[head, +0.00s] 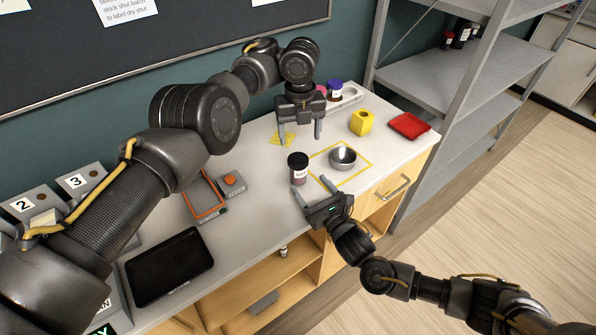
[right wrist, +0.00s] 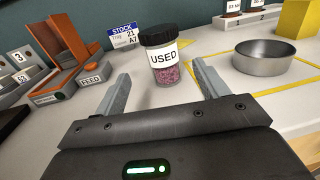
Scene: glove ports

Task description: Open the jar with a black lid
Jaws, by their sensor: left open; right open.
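The jar with a black lid (head: 298,169) stands upright on the white counter, left of a metal bowl. In the right wrist view the jar (right wrist: 163,62) has a "USED" label and pinkish contents, and its lid is on. My right gripper (head: 314,197) is open and empty, just in front of the jar. In the right wrist view its two fingers point toward the jar, with the jar beyond and between them. My left gripper (head: 301,134) is open and empty, pointing down over the counter behind the jar.
The metal bowl (head: 342,158) sits inside a yellow taped square. Behind are a purple-lidded jar (head: 335,90), a yellow box (head: 361,122) and a red tray (head: 409,126). An orange-edged feed unit (head: 205,194) and a black tablet (head: 169,266) lie left. A metal shelf (head: 440,75) stands right.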

